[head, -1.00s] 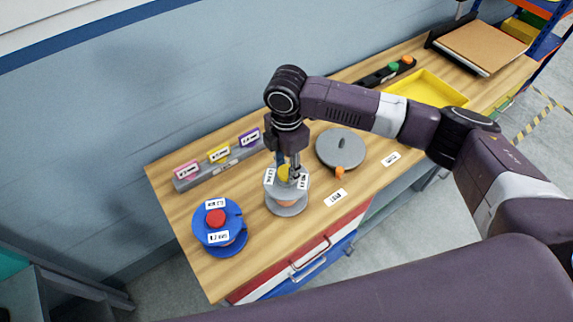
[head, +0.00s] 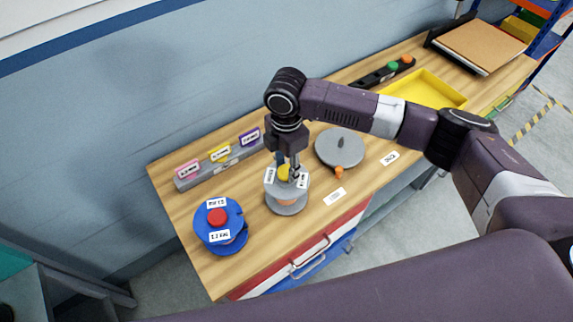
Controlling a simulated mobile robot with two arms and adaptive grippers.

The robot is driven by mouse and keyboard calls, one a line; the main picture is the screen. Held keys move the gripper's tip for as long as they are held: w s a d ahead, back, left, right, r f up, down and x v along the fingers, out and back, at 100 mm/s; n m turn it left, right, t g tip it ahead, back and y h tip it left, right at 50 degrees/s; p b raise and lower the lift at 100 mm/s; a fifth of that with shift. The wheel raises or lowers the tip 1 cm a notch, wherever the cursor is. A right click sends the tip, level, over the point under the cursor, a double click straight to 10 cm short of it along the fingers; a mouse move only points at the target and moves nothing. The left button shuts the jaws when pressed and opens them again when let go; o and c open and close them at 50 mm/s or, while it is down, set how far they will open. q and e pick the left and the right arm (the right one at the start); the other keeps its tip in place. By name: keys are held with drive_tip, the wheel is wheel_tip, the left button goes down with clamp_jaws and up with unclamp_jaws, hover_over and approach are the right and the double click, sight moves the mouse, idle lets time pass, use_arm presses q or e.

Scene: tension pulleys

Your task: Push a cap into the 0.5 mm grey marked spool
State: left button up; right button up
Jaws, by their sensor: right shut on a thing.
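The grey spool (head: 285,207) stands upright on the wooden bench, with white labels on its top flange. Their print is too small to read. My right gripper (head: 290,174) points straight down at the middle of the spool. It is shut on a yellow cap (head: 283,172), which is at the spool's centre. The fingers partly hide the cap, so I cannot tell how deep it sits. My left gripper is not in view.
A blue spool (head: 232,242) with a red cap (head: 217,217) stands to the left. A grey rack (head: 188,183) with pink, yellow and purple tags is behind. A round grey disc (head: 340,148) lies right of the gripper. A yellow tray (head: 432,88) is farther right.

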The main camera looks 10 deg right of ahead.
idle(0.5)
drive_tip(key=shift+p, duration=0.45)
drive_tip(key=shift+f, duration=0.1)
drive_tip(key=shift+f+b, duration=0.45)
drive_tip(key=shift+f, duration=0.6)
drive_tip(key=shift+f, duration=0.1)
drive_tip(key=o, duration=1)
wheel_tip(320, 180, up, 12)
